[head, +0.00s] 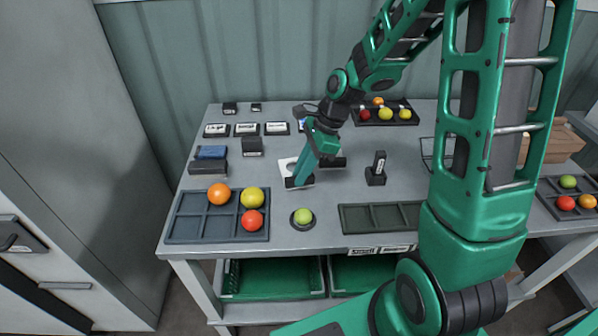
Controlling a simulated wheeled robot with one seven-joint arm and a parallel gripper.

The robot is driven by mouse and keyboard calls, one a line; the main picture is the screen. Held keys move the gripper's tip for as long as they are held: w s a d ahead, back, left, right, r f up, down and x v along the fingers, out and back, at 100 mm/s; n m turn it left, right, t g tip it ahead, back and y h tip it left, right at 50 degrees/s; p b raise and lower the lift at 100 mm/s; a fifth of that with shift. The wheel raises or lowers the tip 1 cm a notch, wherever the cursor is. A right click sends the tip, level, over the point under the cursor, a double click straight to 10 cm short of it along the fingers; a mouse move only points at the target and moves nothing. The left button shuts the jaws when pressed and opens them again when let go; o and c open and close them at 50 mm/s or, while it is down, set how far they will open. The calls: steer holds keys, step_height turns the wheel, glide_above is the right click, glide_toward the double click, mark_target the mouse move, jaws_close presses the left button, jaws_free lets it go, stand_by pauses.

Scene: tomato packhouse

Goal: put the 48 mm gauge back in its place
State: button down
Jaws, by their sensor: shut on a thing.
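My gripper (300,182) is low over the middle of the grey table (345,185). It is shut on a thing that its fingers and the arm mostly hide. A white flat piece (286,166) shows just left of the fingers. I cannot tell whether it is held or lies on the table. No 48 mm mark is readable, so I cannot confirm which thing is the gauge. Three dark plates with white labels, such as this one (246,129), lie in a row at the back left. Their print is too small to read.
A divided tray (183,222) with fruit is at front left, beside a green fruit (303,216) on a round dark base. An empty dark tray (380,217) lies front right. A black upright device (376,169) stands right of my gripper. A fruit tray (386,122) is behind.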

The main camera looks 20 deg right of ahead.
steer(key=shift+f, duration=0.3)
steer(key=c, duration=1.6)
jaws_free()
steer(key=c, duration=0.3)
steer(key=shift+c, duration=0.2)
steer(key=shift+r, duration=3.5)
steer(key=s+d+r+n+h, duration=0.2)
steer(key=s+d+n, duration=0.4)
steer(key=s+d, duration=0.3)
steer(key=s+d+r+n+h, duration=0.2)
steer(key=s+d+n, duration=0.5)
steer(key=s, duration=0.9)
steer(key=shift+s+d+r+g, duration=0.25)
steer(key=shift+d+r, duration=0.35)
steer(key=shift+d, duration=0.4)
